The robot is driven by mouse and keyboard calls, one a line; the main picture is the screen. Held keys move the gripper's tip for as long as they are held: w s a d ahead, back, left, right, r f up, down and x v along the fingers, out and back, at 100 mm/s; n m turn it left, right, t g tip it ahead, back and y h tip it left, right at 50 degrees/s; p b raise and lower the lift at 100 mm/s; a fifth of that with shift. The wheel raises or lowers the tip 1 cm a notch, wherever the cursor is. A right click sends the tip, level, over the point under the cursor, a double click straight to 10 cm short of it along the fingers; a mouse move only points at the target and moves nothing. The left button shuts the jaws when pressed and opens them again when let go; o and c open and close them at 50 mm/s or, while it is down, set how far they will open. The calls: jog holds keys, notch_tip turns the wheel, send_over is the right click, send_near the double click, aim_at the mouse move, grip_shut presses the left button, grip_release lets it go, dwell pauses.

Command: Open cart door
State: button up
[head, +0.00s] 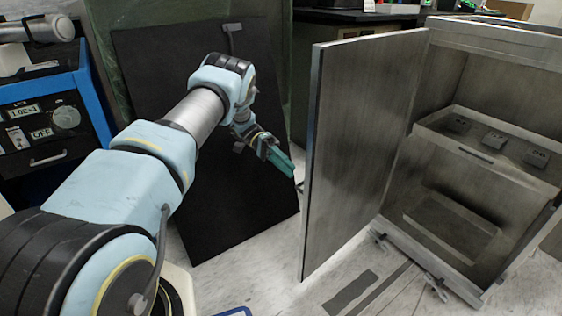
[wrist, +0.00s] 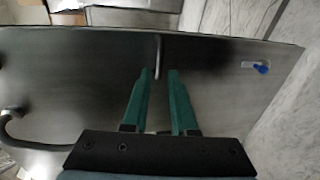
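The grey metal cart (head: 480,165) stands at the right. Its door (head: 365,130) is swung wide open to the left, leaving the inside in view. My gripper (head: 287,165), with green fingers, is left of the door's free edge, at mid height. In the wrist view, my gripper (wrist: 160,73) has its two fingers apart, before a broad dark panel (wrist: 95,80). A thin upright bar (wrist: 158,52) on the panel lines up with the gap between the fingertips. I cannot tell whether the fingers touch it. The door's outer face is hidden in the head view.
A large black panel (head: 180,130) stands behind my arm. A blue-framed device (head: 50,115) is at the far left. The cart holds a shelf (head: 480,150) with small dark items. Pale floor (head: 260,260) is clear below my gripper. A blue knob (wrist: 262,68) shows in the wrist view.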

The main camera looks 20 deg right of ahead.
jog(key=shift+v, duration=1.8)
jog(key=shift+r, duration=0.1)
